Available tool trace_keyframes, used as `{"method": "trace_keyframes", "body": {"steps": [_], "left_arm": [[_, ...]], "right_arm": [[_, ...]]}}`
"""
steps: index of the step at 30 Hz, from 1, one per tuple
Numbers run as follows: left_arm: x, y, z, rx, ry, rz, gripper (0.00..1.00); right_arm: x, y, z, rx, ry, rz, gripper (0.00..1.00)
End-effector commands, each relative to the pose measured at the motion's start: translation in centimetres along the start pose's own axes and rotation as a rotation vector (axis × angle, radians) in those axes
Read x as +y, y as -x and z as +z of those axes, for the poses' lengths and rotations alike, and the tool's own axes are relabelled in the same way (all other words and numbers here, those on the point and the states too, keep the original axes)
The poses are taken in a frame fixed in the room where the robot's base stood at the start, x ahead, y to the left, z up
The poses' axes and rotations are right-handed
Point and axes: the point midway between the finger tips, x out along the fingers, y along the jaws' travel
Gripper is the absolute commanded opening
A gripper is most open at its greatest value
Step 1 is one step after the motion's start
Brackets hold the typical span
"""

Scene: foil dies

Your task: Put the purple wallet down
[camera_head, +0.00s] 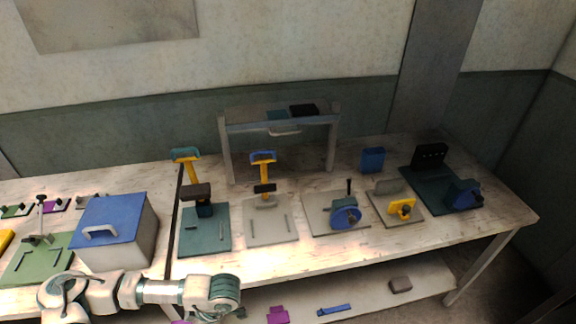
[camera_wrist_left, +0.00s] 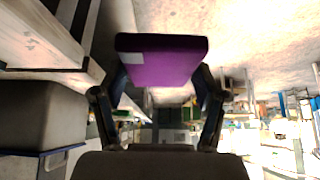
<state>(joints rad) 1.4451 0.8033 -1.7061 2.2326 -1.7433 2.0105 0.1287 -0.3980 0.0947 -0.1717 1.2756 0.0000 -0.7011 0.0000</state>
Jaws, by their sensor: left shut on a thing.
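The purple wallet (camera_wrist_left: 163,62) is in the left wrist view, with a small grey patch at its left end. My left gripper (camera_wrist_left: 162,82) is shut on it, with one dark finger at each side. In the head view my left arm comes in low from the left, in front of the workbench. Its wrist is at the bottom edge and the fingers are not clearly seen there. A small purple sliver (camera_head: 180,322) shows at the bottom edge; I cannot tell if it is the wallet. My right gripper is not in view.
The workbench (camera_head: 330,246) holds a blue-lidded box (camera_head: 128,215), several small fixtures on plates, and a raised rack (camera_head: 226,150). The lower shelf (camera_head: 365,308) has a purple piece (camera_head: 278,315), a blue tool (camera_head: 334,310) and a brown block (camera_head: 400,284). Bare bench shows along the front edge.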

Motion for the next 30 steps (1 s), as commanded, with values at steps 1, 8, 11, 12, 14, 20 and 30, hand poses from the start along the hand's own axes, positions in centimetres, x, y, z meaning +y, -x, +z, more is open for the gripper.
{"method": "trace_keyframes", "body": {"steps": [1, 8, 11, 12, 14, 20, 30], "left_arm": [[0.0, 0.0, 0.0, 0.0, 0.0, 0.0, 0.36], [1.5, 0.7, 0.9, 0.0, -0.174, 0.112, 0.36], [2.2, 1.0, 1.3, -0.001, -0.26, 0.168, 0.36], [2.5, 1.2, 1.4, 0.0, -0.296, 0.191, 0.36], [2.9, 1.4, 1.7, 0.0, -0.357, 0.232, 0.36], [5.0, 2.4, 2.9, 0.001, -0.607, 0.395, 0.36], [10.8, 4.9, 6.0, 0.0, -1.263, 0.82, 0.36]], "right_arm": [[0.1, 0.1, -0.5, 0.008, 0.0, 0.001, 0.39], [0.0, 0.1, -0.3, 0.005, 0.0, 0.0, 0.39], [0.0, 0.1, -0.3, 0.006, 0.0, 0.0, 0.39], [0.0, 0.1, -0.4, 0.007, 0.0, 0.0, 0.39], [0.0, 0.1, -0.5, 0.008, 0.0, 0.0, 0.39], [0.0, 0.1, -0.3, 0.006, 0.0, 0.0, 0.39], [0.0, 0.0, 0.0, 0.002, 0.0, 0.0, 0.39]]}}
